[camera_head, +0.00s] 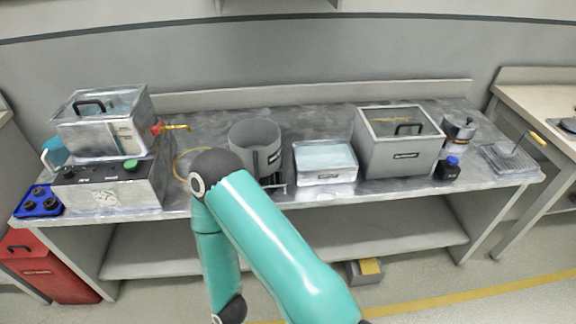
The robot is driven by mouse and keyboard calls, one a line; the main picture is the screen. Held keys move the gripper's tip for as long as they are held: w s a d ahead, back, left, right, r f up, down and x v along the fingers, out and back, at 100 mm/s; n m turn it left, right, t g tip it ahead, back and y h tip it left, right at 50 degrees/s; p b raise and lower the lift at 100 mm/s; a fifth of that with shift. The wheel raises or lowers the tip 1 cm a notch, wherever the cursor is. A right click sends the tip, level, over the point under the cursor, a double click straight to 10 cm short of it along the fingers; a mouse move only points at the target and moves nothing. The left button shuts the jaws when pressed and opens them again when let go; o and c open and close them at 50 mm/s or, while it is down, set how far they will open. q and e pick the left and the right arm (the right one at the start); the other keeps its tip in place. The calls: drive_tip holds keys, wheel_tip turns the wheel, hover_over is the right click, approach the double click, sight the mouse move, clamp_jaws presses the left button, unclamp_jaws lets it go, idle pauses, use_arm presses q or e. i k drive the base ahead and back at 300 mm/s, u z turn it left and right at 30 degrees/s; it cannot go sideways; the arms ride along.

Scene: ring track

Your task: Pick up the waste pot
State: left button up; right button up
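A grey open-topped round pot (262,139) stands near the middle of the metal bench, with a small label I cannot read. It may be the waste pot, but I cannot confirm that. One of my teal arms rises in front of it and hides its lower left part. A smaller metal pot (460,127) with a dark label stands at the right end of the bench. Neither of my grippers shows in the head view.
The bench (330,128) carries a lidded metal box on a control unit (110,185) at left, a clear-topped tray (325,161), a large grey box (398,158) and a small black bottle (448,169). A red bin (48,268) stands at lower left.

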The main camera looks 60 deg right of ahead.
sight(257, 142)
drive_tip(key=z, duration=0.35)
drive_tip(key=k, duration=0.2)
drive_tip(key=z, duration=0.8)
drive_tip(key=i, duration=0.8)
drive_tip(key=z, duration=0.05)
drive_tip(key=k, duration=0.9)
drive_tip(key=z, duration=0.2)
drive_tip(key=i, duration=0.85)
drive_tip(key=u, duration=0.1)
